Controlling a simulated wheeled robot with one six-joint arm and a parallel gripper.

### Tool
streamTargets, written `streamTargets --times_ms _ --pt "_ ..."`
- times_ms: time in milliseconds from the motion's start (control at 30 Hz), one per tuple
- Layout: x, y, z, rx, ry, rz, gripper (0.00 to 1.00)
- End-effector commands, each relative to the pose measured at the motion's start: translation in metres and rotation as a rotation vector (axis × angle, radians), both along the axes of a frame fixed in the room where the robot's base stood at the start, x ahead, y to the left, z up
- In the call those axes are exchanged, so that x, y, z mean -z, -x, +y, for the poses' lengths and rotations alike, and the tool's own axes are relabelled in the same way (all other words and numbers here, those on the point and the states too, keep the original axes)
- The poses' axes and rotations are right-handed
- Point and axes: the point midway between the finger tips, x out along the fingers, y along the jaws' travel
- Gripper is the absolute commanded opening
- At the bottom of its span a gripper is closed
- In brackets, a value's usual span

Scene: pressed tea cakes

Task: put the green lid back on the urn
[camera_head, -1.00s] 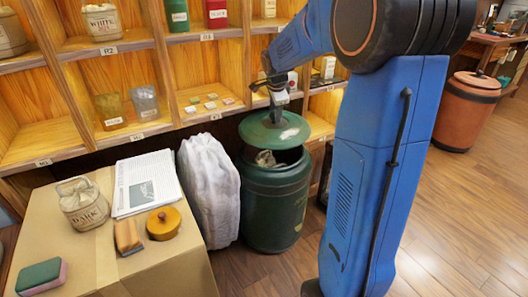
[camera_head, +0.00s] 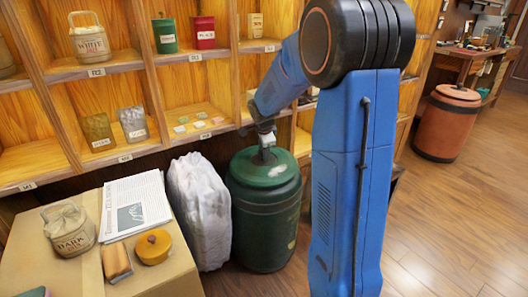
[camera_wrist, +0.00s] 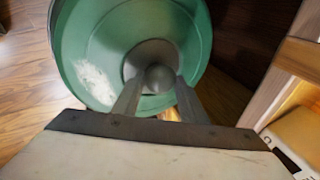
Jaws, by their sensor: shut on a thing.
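The green lid (camera_head: 243,172) lies over the mouth of the dark green urn (camera_head: 266,225), roughly level, and no open gap shows in the head view. Whether its rim is fully seated is too small to tell. My gripper (camera_head: 264,143) comes down from above and is shut on the lid's knob. In the wrist view the lid (camera_wrist: 78,45) fills the top middle, with a pale worn patch. Its round grey knob (camera_wrist: 159,76) sits between the two fingers of my gripper (camera_wrist: 158,92). The urn's inside is hidden by the lid.
A white wrapped bundle (camera_head: 200,212) stands close against the urn's left side. A cardboard box (camera_head: 172,272) with a newspaper (camera_head: 135,205) and small goods is further left. Wooden shelves (camera_head: 190,142) rise behind. An orange urn (camera_head: 447,125) stands far right, with bare floor before it.

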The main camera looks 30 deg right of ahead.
Motion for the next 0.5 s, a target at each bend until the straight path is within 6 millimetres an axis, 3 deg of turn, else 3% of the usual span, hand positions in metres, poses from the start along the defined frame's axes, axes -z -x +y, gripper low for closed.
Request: streamTargets --times_ms 467,500 --pt "0.0076 -0.0004 0.0001 0.0 0.0 -0.002 0.0" --pt "0.0086 0.0001 0.0002 0.0 0.0 0.0 0.46"
